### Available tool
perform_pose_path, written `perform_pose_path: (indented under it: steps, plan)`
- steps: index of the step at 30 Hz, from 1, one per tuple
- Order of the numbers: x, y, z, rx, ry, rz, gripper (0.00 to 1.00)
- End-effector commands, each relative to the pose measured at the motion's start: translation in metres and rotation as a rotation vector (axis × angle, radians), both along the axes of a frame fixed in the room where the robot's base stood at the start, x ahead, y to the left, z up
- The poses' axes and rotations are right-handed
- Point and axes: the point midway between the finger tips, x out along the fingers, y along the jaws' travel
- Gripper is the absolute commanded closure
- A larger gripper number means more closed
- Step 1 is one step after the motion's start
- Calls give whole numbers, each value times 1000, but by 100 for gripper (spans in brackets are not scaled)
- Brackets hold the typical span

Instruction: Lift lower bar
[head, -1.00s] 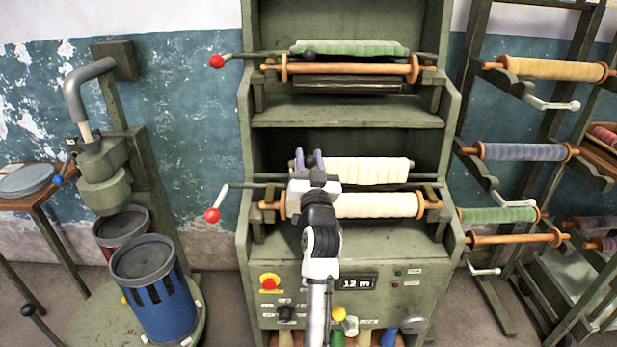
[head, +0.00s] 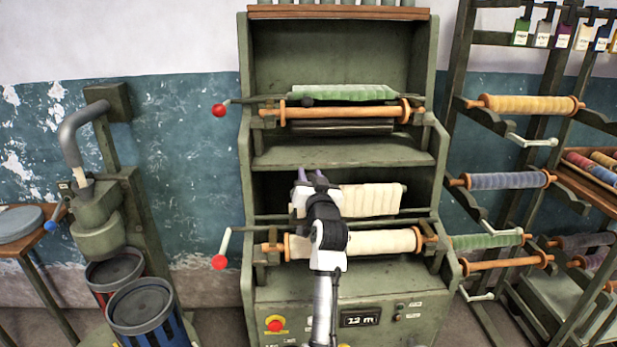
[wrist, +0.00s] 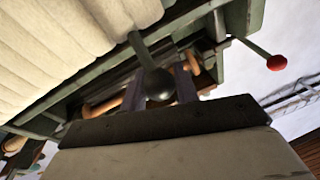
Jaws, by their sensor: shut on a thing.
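The green cabinet machine (head: 343,150) holds two roller stations. The lower bar (head: 268,219) is a thin dark green rod running across the lower station, behind the cream cloth roll (head: 380,242). It also shows in the wrist view (wrist: 62,97). My gripper (head: 311,176) is at the middle-left of the lower station. In the wrist view my gripper (wrist: 158,88) has its two fingers on either side of a black ball knob (wrist: 160,84) on a short green stem. My arm and hand hide the knob and part of the bar in the head view.
Red-knobbed cranks (head: 219,262) stick out at the left. A roll rack (head: 505,180) stands close on the right. A pump and a blue drum (head: 145,310) stand left.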

Motion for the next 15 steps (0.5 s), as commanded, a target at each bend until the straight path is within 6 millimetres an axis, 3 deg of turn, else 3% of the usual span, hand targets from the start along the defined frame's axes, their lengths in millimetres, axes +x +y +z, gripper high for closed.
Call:
perform_pose_path:
  steps: [7, 8, 12, 15]
  plan:
    - [0, 0, -4, 0, 8, 1, 100]
    - [0, 0, -4, 0, 8, 1, 67]
    - [0, 0, -3, 0, 6, 1, 50]
    - [0, 0, -3, 0, 5, 0, 50]
